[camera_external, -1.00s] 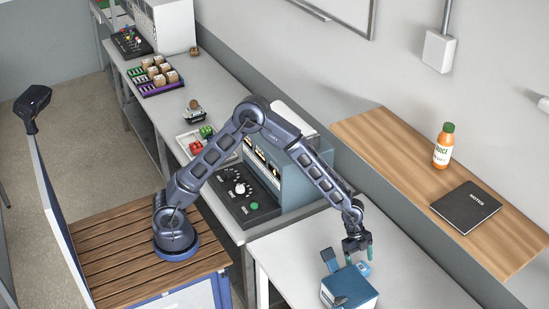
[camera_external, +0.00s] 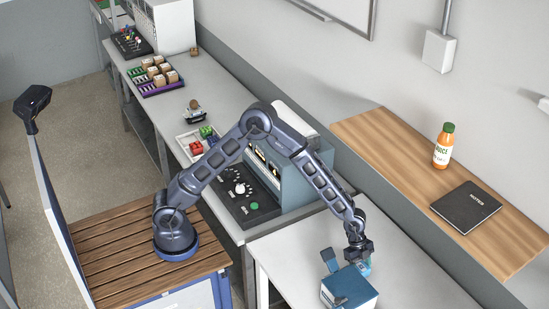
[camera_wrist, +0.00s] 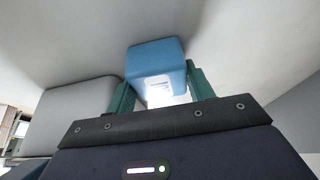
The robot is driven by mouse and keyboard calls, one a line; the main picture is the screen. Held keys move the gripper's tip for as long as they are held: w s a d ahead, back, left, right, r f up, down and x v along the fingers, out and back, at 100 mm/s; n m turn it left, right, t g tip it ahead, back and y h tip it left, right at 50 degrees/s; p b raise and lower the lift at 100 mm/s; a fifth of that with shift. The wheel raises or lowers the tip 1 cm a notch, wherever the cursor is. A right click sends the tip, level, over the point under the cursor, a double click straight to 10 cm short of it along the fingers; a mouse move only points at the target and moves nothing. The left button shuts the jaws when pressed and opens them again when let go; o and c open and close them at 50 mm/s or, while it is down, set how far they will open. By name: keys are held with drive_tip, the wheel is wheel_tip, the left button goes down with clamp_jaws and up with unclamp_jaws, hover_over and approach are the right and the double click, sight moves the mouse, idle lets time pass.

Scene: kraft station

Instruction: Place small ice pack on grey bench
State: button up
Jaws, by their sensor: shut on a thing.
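The small ice pack (camera_wrist: 155,68) is a light blue block with a white label. In the wrist view it sits between the two green fingers of my gripper (camera_wrist: 160,88), which is shut on it. In the external view my gripper (camera_external: 362,262) is low over the pale grey bench (camera_external: 300,255), and only a small part of the ice pack (camera_external: 366,267) shows beneath it. I cannot tell whether the pack touches the bench. A blue box (camera_external: 350,289) with a raised flap stands on the bench just in front of my gripper.
A grey block-like shape (camera_wrist: 78,112) is left of my gripper in the wrist view. A wooden shelf (camera_external: 385,140) with an orange sauce bottle (camera_external: 443,148) and a black notebook (camera_external: 466,207) is behind. The bench is clear to the right of the box.

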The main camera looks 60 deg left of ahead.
sight(361, 267)
wheel_tip(361, 267, up, 20)
drive_tip(key=s+a+r+n+t, duration=0.1)
drive_tip(key=s+a+r+n, duration=0.1)
drive_tip(key=s+n, duration=0.3)
drive_tip(key=s+a+r+n+t+y, duration=0.1)
drive_tip(key=s+a+r+n+t, duration=0.1)
drive_tip(key=s+n, duration=0.3)
drive_tip(key=shift+s+a+t, duration=0.15)
drive_tip(key=shift+a+t, duration=0.15)
drive_tip(key=shift+a, duration=0.15)
idle(0.4)
drive_tip(key=shift+y, duration=0.3)
